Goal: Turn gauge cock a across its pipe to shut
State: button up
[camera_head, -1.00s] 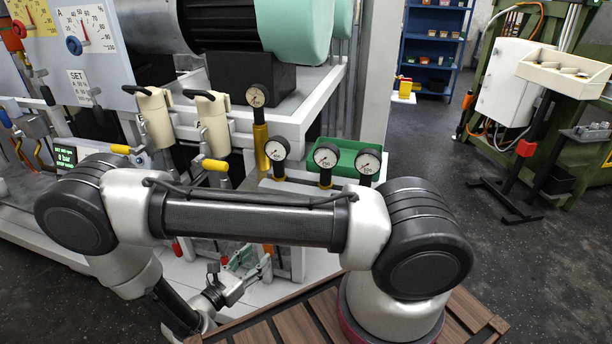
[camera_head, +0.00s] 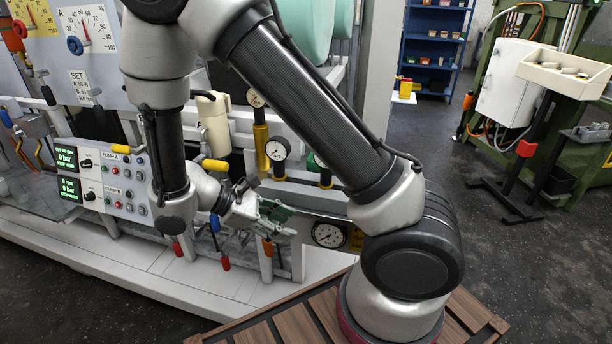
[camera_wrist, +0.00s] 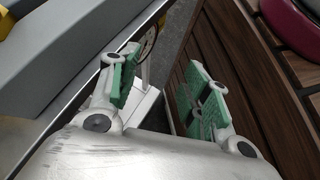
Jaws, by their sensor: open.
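My gripper (camera_head: 276,216) is open, with green pads, in front of the machine's lower front near the gauge (camera_head: 329,235). The wrist view also shows my gripper (camera_wrist: 160,92), with nothing between its fingers. Several levers show on the machine: a yellow handle (camera_head: 215,164) below the cream cylinder, another yellow handle (camera_head: 121,149) at the control panel, a blue handle (camera_head: 215,223), red handles (camera_head: 225,263) and an orange handle (camera_head: 267,247) low down. No label reads "gauge cock a", so I cannot tell which lever it is. My arm hides part of the pipework.
A dial gauge (camera_head: 277,148) stands on a yellow-based pipe. The pump control panel (camera_head: 122,183) is left of my forearm. A slatted wooden platform (camera_head: 290,328) lies below my gripper. A grey edge of the machine (camera_wrist: 60,60) runs close by in the wrist view.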

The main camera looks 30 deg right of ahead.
jog(key=s+d+r+m+y, duration=0.1)
jog(key=d+r+m+y, duration=0.1)
jog(key=r, duration=0.4)
jog(key=s+d+r+m+t+y, duration=0.1)
jog(key=d+r+m+y, duration=0.2)
jog(key=r, duration=0.4)
jog(key=shift+s+d+r+m+y, duration=0.2)
jog(key=shift+m+y, duration=0.6)
jog(key=shift+y, duration=0.5)
